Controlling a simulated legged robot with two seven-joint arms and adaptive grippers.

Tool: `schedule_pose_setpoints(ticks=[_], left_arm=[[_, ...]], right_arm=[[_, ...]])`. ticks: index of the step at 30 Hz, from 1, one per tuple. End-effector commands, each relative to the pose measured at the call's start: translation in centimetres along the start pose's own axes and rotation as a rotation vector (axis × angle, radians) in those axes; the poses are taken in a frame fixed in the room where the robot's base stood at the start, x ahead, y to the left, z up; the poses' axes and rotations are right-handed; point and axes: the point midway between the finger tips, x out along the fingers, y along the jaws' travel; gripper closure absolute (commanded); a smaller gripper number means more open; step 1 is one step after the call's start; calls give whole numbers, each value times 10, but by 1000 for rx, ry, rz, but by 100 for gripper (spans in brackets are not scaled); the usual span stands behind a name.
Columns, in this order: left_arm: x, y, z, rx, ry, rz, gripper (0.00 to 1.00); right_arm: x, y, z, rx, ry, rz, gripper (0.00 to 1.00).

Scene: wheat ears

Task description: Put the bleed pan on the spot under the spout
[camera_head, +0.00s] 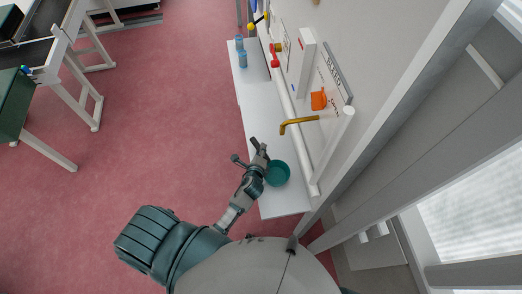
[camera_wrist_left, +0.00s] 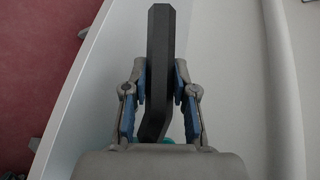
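The bleed pan (camera_head: 278,173) is a round teal dish over the near end of the white shelf; I cannot tell whether it rests there or is slightly raised. The gold spout (camera_head: 297,122) sticks out from the wall just beyond it, so the pan is on the near side of the spout. My left gripper (camera_head: 256,154) is beside the pan's left edge. In the left wrist view its blue-padded fingers close on both sides of a dark bar (camera_wrist_left: 159,65), apparently the pan's handle. Only a sliver of teal shows below. No marked spot is visible. My right gripper is not in view.
The white shelf (camera_head: 253,105) runs along the wall, with blue bottles (camera_head: 241,55) at its far end. A white pipe (camera_head: 331,152) and an orange item (camera_head: 318,99) are on the wall. Pink floor is open at left; white-legged stands (camera_head: 62,75) are at upper left.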

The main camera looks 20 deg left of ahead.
Motion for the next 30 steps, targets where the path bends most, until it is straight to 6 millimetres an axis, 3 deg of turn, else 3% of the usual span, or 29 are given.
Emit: schedule_pose_setpoints(ticks=[1, 3, 14, 30], left_arm=[[0, -1, 0, 0, 0, -1, 57], [0, -1, 0, 0, 0, -1, 46], [-6, 1, 0, 1, 1, 2, 46], [-108, 1, -1, 0, 1, 2, 46]], right_arm=[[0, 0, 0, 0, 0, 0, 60], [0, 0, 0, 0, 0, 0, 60], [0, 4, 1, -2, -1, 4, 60], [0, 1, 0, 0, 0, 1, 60]])
